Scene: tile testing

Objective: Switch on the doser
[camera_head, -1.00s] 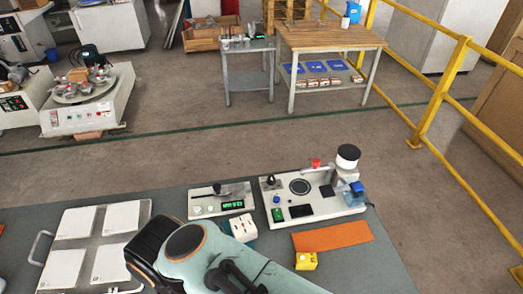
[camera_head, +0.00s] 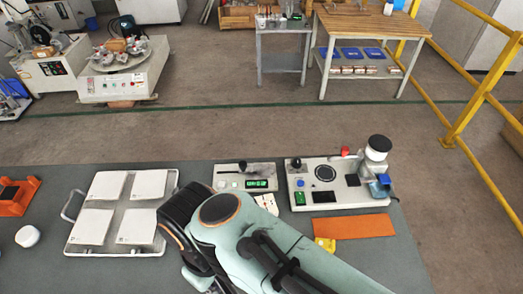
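The likely doser is a white bench unit (camera_head: 326,203) at the right of the grey-green table. On it are a green rocker switch (camera_head: 300,198), a blue button (camera_head: 298,183), a black knob (camera_head: 296,164), a round dark plate (camera_head: 325,173) and a white cylinder with a black lid (camera_head: 376,150). Whether it is on cannot be told. Left of it is a smaller white unit (camera_head: 228,184) with a lit green display (camera_head: 257,184). My arm crosses the lower middle, in front of both units.
A metal tray (camera_head: 107,218) with several white tiles lies left of my arm. An orange mat (camera_head: 354,227) lies before the larger unit. A white round pot (camera_head: 28,236) stands at left.

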